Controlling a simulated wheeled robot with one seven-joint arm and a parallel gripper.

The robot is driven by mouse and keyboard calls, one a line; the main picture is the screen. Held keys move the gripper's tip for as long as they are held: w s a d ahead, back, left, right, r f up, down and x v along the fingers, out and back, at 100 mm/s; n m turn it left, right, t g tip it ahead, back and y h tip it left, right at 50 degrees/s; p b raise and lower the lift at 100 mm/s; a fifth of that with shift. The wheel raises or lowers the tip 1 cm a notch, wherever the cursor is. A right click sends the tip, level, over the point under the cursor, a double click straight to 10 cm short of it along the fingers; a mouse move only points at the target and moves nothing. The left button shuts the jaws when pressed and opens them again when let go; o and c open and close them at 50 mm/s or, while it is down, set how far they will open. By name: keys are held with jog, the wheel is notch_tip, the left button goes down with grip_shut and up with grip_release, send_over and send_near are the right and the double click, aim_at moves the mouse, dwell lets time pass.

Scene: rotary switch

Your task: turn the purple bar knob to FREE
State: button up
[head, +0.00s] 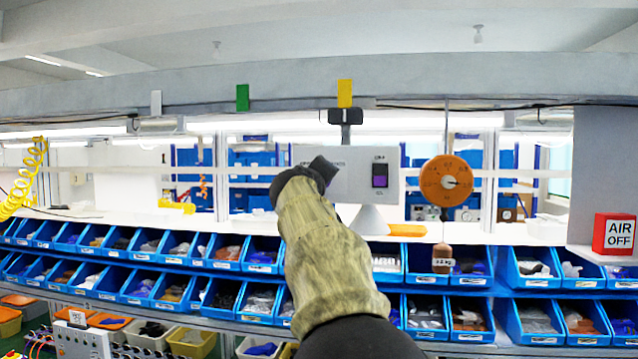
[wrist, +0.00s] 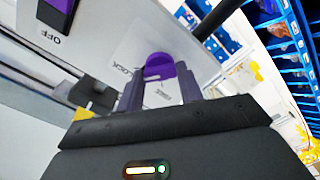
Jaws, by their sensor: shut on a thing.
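The purple bar knob (wrist: 158,67) shows in the wrist view on the face of a pale panel (wrist: 110,45). My gripper (wrist: 158,77) has one finger on each side of the knob and is shut on it. The printed word LOCK is beside the left finger. In the head view the panel (head: 352,186) stands behind my arm, and my arm and gripper hide the knob.
A purple rocker switch (head: 380,175) is on the same panel, right of my gripper. An orange round dial (head: 446,181) hangs further right. Rows of blue bins (head: 140,285) run below. A red AIR OFF sign (head: 613,234) is at the far right.

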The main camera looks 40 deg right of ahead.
jog(key=n+p, duration=0.2)
jog(key=n, duration=1.4)
jog(key=shift+f+p, duration=0.1)
jog(key=shift+p, duration=0.3)
jog(key=shift+n, duration=0.4)
jog(key=o, duration=1)
jog(key=b+v, duration=0.7)
jog(key=v, duration=1)
jog(key=shift+s+a, duration=0.15)
jog(key=shift+a, duration=0.05)
